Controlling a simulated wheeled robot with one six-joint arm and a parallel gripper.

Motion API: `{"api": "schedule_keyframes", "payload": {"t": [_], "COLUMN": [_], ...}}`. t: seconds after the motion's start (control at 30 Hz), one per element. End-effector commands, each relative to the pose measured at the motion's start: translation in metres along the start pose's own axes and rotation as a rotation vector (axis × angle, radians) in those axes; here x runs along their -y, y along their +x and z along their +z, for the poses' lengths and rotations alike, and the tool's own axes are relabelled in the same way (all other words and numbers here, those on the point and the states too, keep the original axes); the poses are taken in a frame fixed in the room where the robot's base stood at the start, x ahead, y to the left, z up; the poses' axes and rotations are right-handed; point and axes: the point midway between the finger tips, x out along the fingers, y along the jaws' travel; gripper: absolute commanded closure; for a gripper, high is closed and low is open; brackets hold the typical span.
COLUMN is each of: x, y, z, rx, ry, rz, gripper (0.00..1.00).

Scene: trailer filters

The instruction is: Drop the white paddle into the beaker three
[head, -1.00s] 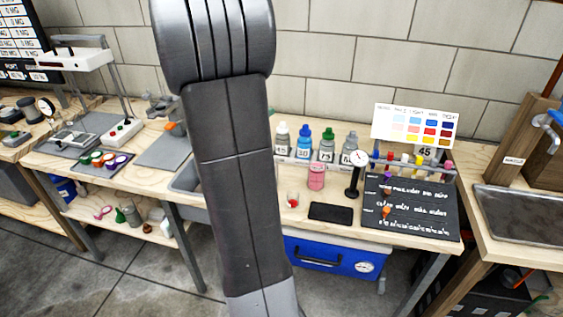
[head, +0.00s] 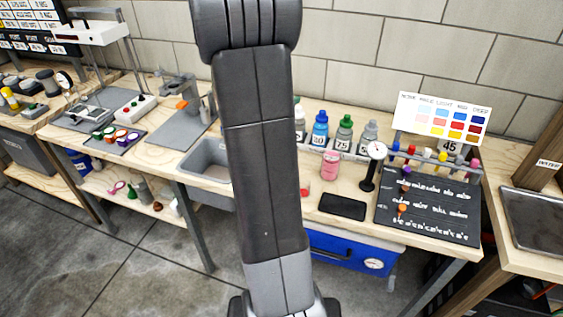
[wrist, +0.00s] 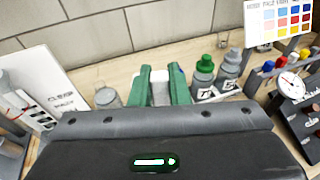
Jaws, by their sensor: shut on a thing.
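In the wrist view my gripper (wrist: 162,72) has two green fingers shut on a pale, whitish piece (wrist: 160,92), which looks like the white paddle. Only a small part of it shows between the fingers, and its lower end is hidden by my gripper's body. A clear glass beaker (wrist: 107,97) stands left of the fingers, apart from them. I see no number on it, so I cannot tell whether it is beaker three. In the head view my arm fills the middle, and my gripper and the paddle are out of sight.
Numbered bottles with green (head: 344,131) and grey caps stand right of my gripper. A pink jar (head: 330,166), a dial gauge (head: 377,150) and a black marked board (head: 428,203) are on the bench. A white text panel (wrist: 48,92) stands at left in the wrist view. A sink (head: 210,158) is beside my arm.

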Motion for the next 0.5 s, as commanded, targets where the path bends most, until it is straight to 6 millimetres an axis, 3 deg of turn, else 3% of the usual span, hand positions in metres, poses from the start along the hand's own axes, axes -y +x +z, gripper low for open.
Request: {"api": "schedule_keyframes", "payload": {"t": [0.13,0.5], "x": [-0.001,0.000], "y": [0.004,0.009], "z": [-0.019,-0.047], "rx": [-0.002,-0.001], "ry": [-0.001,-0.001], "rz": [0.001,0.000], "gripper": [1.00,1.00]}}
